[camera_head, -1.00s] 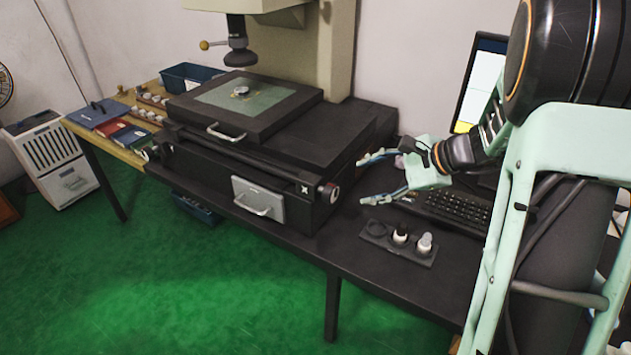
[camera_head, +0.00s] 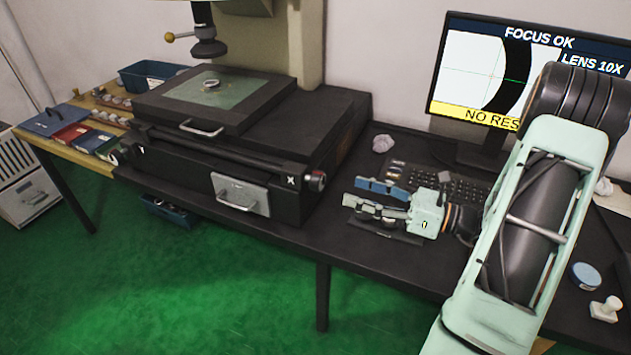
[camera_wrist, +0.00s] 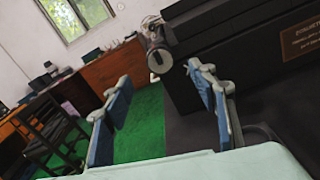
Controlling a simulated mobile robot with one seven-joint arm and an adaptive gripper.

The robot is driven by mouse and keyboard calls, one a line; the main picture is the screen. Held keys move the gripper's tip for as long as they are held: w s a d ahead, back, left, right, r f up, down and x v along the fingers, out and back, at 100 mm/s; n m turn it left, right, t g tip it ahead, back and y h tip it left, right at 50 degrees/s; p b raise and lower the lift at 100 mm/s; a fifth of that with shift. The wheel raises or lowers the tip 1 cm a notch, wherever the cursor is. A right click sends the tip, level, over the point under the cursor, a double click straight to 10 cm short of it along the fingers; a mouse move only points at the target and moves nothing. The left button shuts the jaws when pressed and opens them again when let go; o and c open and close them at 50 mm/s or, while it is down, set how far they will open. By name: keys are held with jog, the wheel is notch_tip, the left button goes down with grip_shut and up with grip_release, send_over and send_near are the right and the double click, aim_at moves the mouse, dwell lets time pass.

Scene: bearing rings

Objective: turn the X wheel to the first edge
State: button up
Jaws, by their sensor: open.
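The X wheel (camera_head: 316,181) is a dark knob with a pale and reddish end face, on the right end of the stage's front rail beside a white X mark. In the wrist view a round knob (camera_wrist: 158,60), seemingly this wheel, lies just beyond and between the fingertips. My gripper (camera_head: 352,191) is open and empty, to the right of the wheel and apart from it, fingers pointing left. The monitor (camera_head: 487,75) shows "FOCUS OK", "LENS 10X" and a curved black band. Its crosshair lies close to the band's left edge.
A bearing ring (camera_head: 211,85) lies on the stage glass (camera_head: 190,92) under the lens. A drawer-like panel with a handle (camera_head: 241,194) sits below the rail.

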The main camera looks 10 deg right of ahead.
aim_at(324, 183)
jog(key=x, duration=1)
jog(key=shift+b, duration=0.3)
jog(key=shift+s, duration=0.1)
jog(key=c, duration=1.2)
jog(key=shift+o, duration=0.2)
jog(key=shift+n, duration=0.4)
jog(key=shift+f+n+b, duration=0.1)
jog(key=shift+n+b, duration=0.9)
jog(key=shift+n, duration=0.2)
jog(key=shift+n+b, duration=0.6)
jog(key=shift+n, duration=0.5)
